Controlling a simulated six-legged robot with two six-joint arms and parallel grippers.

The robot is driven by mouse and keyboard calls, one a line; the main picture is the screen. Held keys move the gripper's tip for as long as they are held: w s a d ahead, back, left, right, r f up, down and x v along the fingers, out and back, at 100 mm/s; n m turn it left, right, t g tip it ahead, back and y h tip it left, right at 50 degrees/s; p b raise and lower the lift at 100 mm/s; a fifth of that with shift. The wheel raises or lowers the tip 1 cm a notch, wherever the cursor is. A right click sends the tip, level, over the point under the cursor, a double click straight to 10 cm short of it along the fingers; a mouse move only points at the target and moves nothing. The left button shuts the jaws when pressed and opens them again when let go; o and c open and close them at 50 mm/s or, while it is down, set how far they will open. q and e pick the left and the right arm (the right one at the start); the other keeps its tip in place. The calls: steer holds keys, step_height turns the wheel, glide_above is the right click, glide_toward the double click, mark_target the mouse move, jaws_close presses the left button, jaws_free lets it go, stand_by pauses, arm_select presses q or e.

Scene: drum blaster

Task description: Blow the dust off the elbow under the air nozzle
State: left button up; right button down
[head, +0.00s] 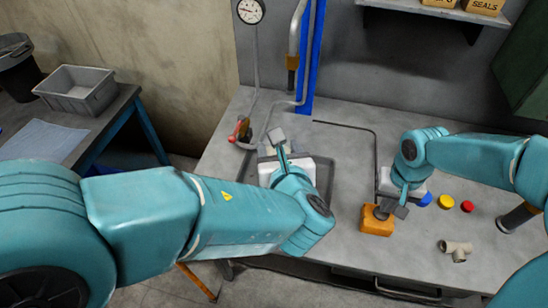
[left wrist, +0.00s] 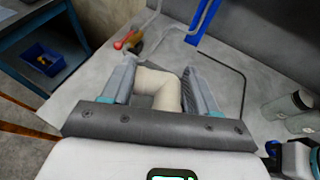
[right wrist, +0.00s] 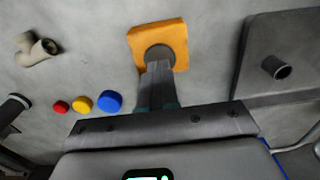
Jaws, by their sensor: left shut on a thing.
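The beige elbow (left wrist: 158,88) is between the fingers of my left gripper (left wrist: 157,85), which is shut on it. In the head view my left gripper (head: 280,142) is over the back of the sunken tray (head: 328,185), and the elbow is hidden there. Dust on it is too small to tell. My right gripper (head: 390,210) is at an orange block (head: 376,226) with a dark round top. Its fingers (right wrist: 158,68) are together over that top, holding nothing visible; contact is unclear.
Blue, yellow and red caps (head: 446,201), a beige tee fitting (head: 455,250) and a dark cylinder (head: 515,218) stand on the right. A thin dark line (head: 350,127) runs along the bench behind the orange block.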

arm_select(q)
steer(key=w+d, duration=0.2)
steer(key=w, duration=0.7)
steer(key=shift+d, duration=0.1)
arm_select(e)
steer(key=shift+f, duration=1.2)
stand_by(3.2)
stand_by(0.4)
steer(key=shift+r, duration=3.55)
